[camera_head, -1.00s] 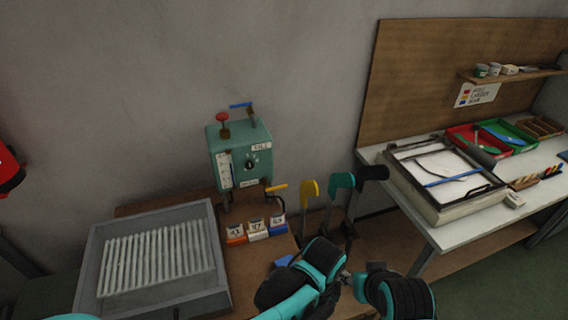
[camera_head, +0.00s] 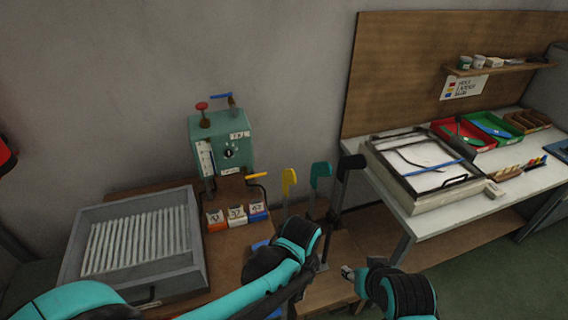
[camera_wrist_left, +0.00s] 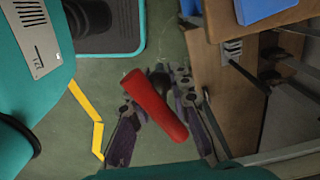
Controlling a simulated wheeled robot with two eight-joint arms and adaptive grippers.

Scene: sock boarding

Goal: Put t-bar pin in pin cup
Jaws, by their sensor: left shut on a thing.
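A red cylindrical bar (camera_wrist_left: 155,103), which I take for the t-bar pin, lies slanted between the fingers of my left gripper (camera_wrist_left: 163,112) in the left wrist view. The gripper is shut on it, above the green floor. In the head view my left arm reaches in from the left, and its gripper is hidden behind my own links. I cannot make out a pin cup for certain; small cups (camera_head: 465,63) stand on the wall shelf.
A green machine (camera_head: 221,147) stands behind a grey tray (camera_head: 190,287) of pale rods. Small numbered boxes (camera_head: 236,216) sit beside them. Yellow, teal and black upright forms (camera_head: 320,175) stand to their right. A white bench (camera_head: 425,222) with a framed tray (camera_head: 430,195) is at right.

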